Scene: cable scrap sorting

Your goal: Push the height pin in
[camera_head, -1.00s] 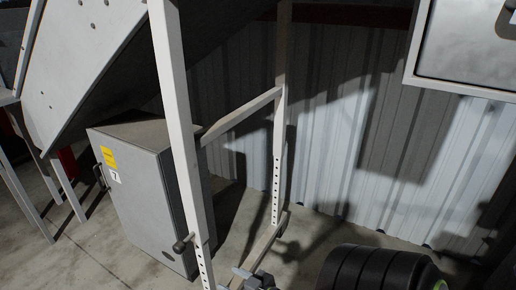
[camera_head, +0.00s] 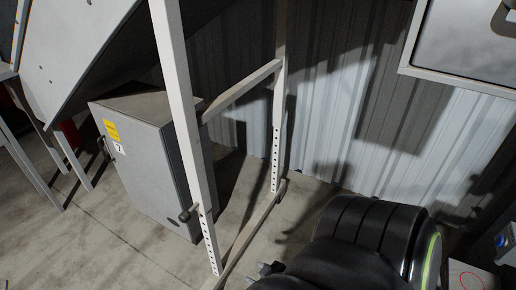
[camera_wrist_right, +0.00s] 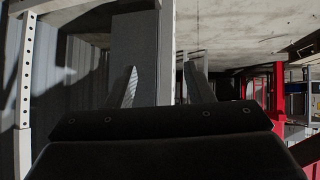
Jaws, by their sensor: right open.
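The height pin (camera_head: 187,213) is a dark round knob on a short stem. It sticks out to the left from the white square leg (camera_head: 179,110), just above the leg's row of holes. My right gripper (camera_head: 268,268) shows at the bottom of the head view, right of and below the pin and apart from it. In the right wrist view its two fingers (camera_wrist_right: 160,88) are spread with nothing held, and a pale upright post (camera_wrist_right: 166,50) shows beyond the gap. I cannot make out the pin in that view. My left gripper is not in view.
A grey cabinet (camera_head: 150,165) with a yellow label stands behind and left of the leg. A second holed post (camera_head: 277,130) and a crossbar (camera_head: 240,90) stand behind it. A corrugated wall (camera_head: 350,110) closes the back. Bare floor (camera_head: 110,240) lies left of the leg.

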